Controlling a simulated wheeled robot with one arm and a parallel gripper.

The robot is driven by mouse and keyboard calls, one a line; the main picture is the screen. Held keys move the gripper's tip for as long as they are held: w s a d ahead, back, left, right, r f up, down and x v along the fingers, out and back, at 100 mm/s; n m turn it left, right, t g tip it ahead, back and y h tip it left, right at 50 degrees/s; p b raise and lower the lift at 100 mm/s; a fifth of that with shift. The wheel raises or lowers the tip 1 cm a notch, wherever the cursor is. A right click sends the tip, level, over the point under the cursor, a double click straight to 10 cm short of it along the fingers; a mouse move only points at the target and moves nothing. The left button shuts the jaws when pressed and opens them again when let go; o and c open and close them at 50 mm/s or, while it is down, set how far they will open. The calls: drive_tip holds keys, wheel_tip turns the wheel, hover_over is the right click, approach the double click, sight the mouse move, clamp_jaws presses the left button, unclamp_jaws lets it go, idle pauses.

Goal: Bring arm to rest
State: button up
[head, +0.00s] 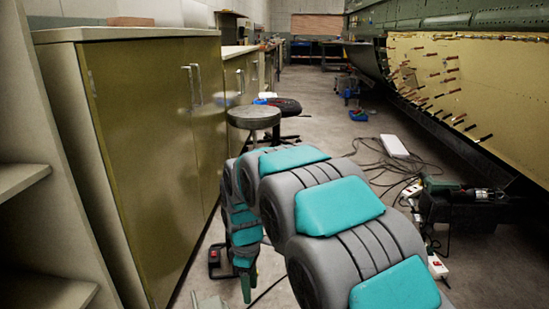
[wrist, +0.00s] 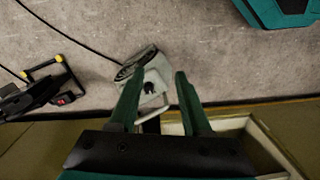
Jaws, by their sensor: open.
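My arm's grey and teal links fill the lower middle of the head view and fold down beside the cabinets. My gripper (wrist: 158,84) points down toward the floor in the wrist view, with its two green fingers apart. Nothing is held between them. In the head view a green finger of my gripper (head: 246,287) shows low beside the arm; the other finger is hard to make out.
Olive cabinets (head: 150,140) stand close on the left. A round stool (head: 254,117) is just beyond my arm. Cables, a white box (head: 394,146) and a power tool (head: 470,192) lie to the right, below the fuselage panel (head: 450,70). A black-and-yellow item (wrist: 45,88) lies at left in the wrist view.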

drive_tip(key=s+d+r+m+p, duration=0.1)
drive_tip(key=s+d+r+m, duration=0.3)
drive_tip(key=s+d+r, duration=0.3)
drive_tip(key=s+d+r+m+p, duration=0.1)
drive_tip(key=s+d+m, duration=0.3)
drive_tip(key=s, duration=0.4)
drive_tip(key=s+d+r+m+p, duration=0.2)
drive_tip(key=s+d, duration=0.3)
drive_tip(key=s, duration=0.3)
drive_tip(key=s+d+r+m+g+p, duration=0.1)
drive_tip(key=s+d+r+m, duration=0.2)
drive_tip(key=s+d+m, duration=0.2)
drive_tip(key=s, duration=0.2)
drive_tip(key=shift+s+d+r+m+p, duration=0.2)
drive_tip(key=shift+s+r+m+p, duration=0.1)
drive_tip(key=shift+s, duration=0.1)
